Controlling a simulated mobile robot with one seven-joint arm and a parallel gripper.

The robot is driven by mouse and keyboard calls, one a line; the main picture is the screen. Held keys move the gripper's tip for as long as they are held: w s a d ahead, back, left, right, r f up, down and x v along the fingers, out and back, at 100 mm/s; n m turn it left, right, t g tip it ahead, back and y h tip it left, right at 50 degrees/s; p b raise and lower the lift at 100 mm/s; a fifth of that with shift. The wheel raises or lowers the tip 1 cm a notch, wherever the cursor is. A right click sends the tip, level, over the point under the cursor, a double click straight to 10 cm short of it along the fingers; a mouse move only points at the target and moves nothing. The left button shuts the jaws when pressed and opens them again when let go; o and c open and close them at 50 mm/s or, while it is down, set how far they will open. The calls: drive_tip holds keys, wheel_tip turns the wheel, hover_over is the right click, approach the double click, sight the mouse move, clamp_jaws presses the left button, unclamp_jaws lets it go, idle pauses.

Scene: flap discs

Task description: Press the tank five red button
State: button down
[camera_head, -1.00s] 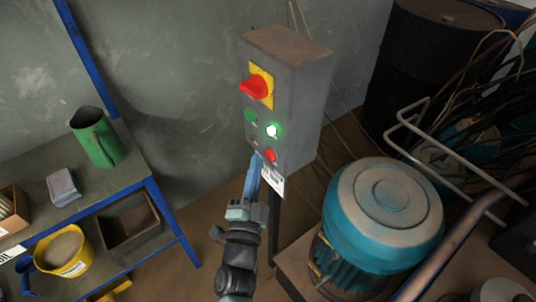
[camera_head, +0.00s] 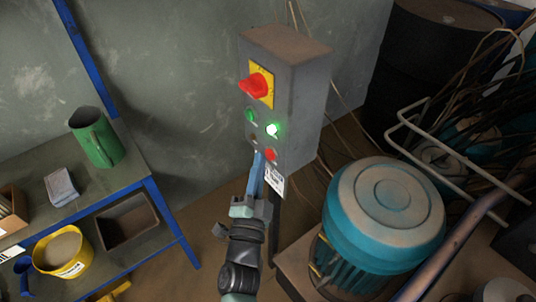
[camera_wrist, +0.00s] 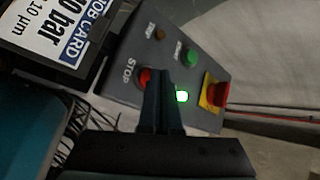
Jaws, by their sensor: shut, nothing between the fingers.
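A grey control box (camera_head: 287,95) stands on a post in the head view. Its small red button (camera_head: 270,154) is at the lower right of the front face, and in the wrist view the red button (camera_wrist: 144,77) has STOP printed beside it. My gripper (camera_head: 259,153) has its blue fingers shut and empty, with the tips by the lower front of the box, just left of the red button. In the wrist view the shut fingers (camera_wrist: 161,72) partly cover the button's right side. I cannot tell whether the tips touch the panel.
Above the button are a lit green lamp (camera_head: 272,130), a green button (camera_head: 251,116) and a red rotary knob (camera_head: 254,85) on a yellow plate. A white card (camera_head: 275,180) hangs below. A teal motor (camera_head: 385,215) is at right, a workbench (camera_head: 130,170) at left.

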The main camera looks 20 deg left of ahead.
drive_tip(key=shift+w+d+b, duration=0.4)
drive_tip(key=shift+w+b, duration=0.05)
idle(0.8)
drive_tip(key=shift+s+a+r, duration=0.1)
drive_tip(key=shift+s, duration=0.05)
drive_tip(key=shift+s+a+p, duration=0.45)
drive_tip(key=shift+s+p, duration=0.15)
drive_tip(key=shift+p, duration=0.2)
drive_tip(key=shift+s+a+p, duration=0.8)
drive_tip(key=shift+s+p, duration=0.05)
drive_tip(key=shift+s, duration=0.15)
drive_tip(key=shift+s+a+p, duration=0.8)
drive_tip(key=shift+s, duration=0.2)
